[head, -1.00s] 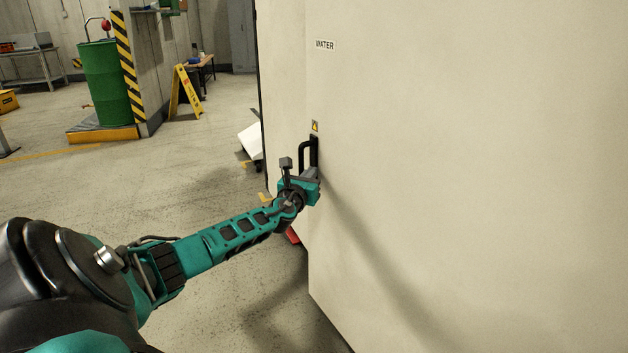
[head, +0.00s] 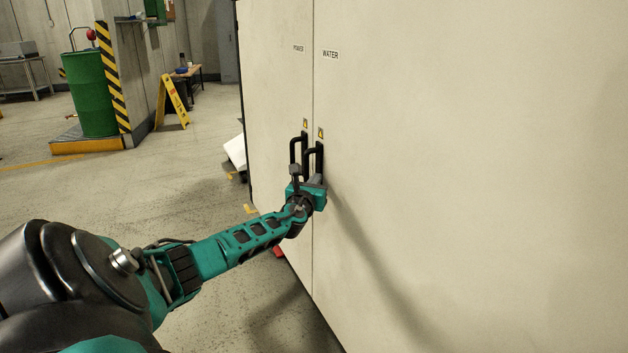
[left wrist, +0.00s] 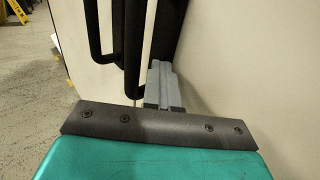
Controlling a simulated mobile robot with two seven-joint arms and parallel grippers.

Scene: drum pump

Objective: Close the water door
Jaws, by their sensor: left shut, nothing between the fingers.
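The water door (head: 450,150) is the large cream panel on the right, labelled WATER. Its face looks about level with the power door (head: 275,110) on its left, with a thin seam between them. The water door's black handle (head: 321,160) sits near the seam. My left gripper (head: 316,181) is at the lower end of that handle, close to the door face. In the left wrist view its grey fingers (left wrist: 163,88) are together and empty, beside a black handle bar (left wrist: 134,45). I cannot tell whether they touch the door. My right gripper is not in view.
The power door's black handle (head: 293,152) is just left of the water handle. Open floor (head: 130,190) lies to the left. Farther back are a green drum (head: 90,95), a striped pillar edge and a yellow floor sign (head: 172,102).

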